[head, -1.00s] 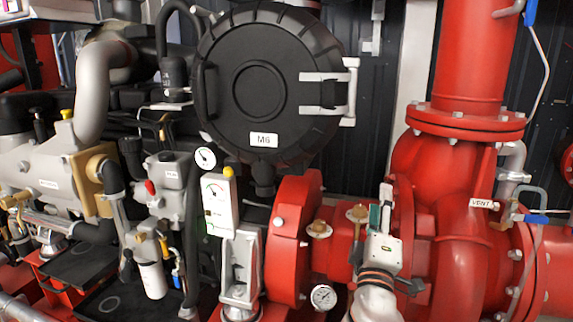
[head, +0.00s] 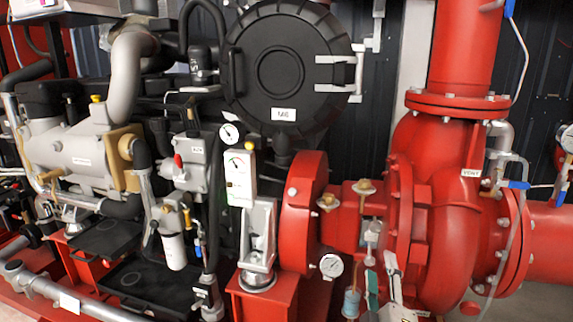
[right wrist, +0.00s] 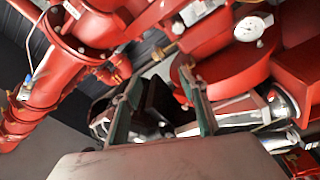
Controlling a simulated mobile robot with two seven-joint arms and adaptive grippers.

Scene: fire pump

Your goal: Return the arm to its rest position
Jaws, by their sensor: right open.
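My right gripper (head: 382,284) is at the bottom edge of the head view, in front of the red pump casing (head: 440,230). Only its upper part shows there. In the right wrist view its two fingers (right wrist: 163,105) stand apart, with green inner pads and nothing held between them. Dark machinery and metal fittings lie beyond the fingers. My left arm and left gripper are not in view.
A round pressure gauge (head: 331,265) and brass fittings (head: 328,202) are left of my right gripper. A red flange (head: 304,215) and the black M6 cover (head: 285,75) are farther left. A vent pipe (head: 520,215) is at the right.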

